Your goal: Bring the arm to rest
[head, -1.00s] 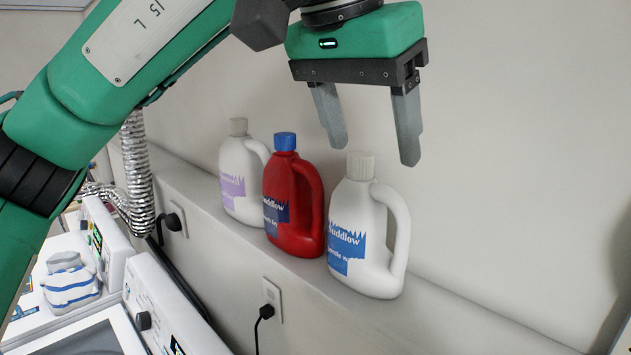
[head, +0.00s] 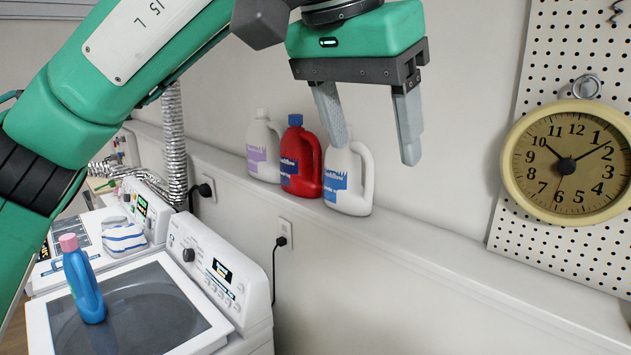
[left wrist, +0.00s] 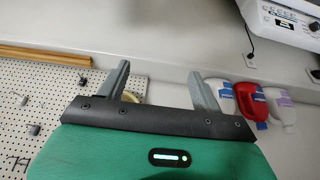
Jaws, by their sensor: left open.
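My left arm crosses the head view from the lower left to the top. My left gripper (head: 378,133) hangs at its end with the fingers apart and nothing between them. In the head view it overlaps the white jug (head: 349,180) at the right of the ledge. In the left wrist view the gripper (left wrist: 165,88) also shows spread fingers with only wall and part of a clock between them. My right gripper is not in view.
A red jug (head: 300,160) and another white jug (head: 263,148) stand on the wall ledge (head: 430,243). A clock (head: 567,163) hangs by a pegboard (head: 545,249) at right. A blue bottle (head: 84,282) stands on a washing machine (head: 200,333).

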